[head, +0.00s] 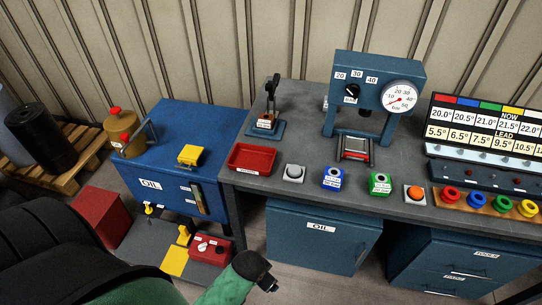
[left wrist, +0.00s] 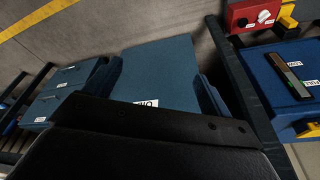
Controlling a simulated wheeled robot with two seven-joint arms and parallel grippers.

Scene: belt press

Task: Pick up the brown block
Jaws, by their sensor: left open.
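What looks like the brown block (head: 266,121) is a small piece with a white label. It sits on the blue base of a small black-levered stand at the back left of the grey bench, in the head view. It is too small to tell how it is seated. My left gripper (head: 268,282) is low in front of the bench, well below and apart from the block, and holds nothing that I can see. In the left wrist view a black part of my own arm fills the bottom; the block does not show there. My right gripper is not in view.
The grey bench (head: 300,155) carries a red tray (head: 252,158), several buttons and a blue press (head: 375,95) with a dial. A blue oil cabinet (head: 165,180) with a brown can (head: 124,130) stands left. Blue drawers (head: 320,235) sit under the bench.

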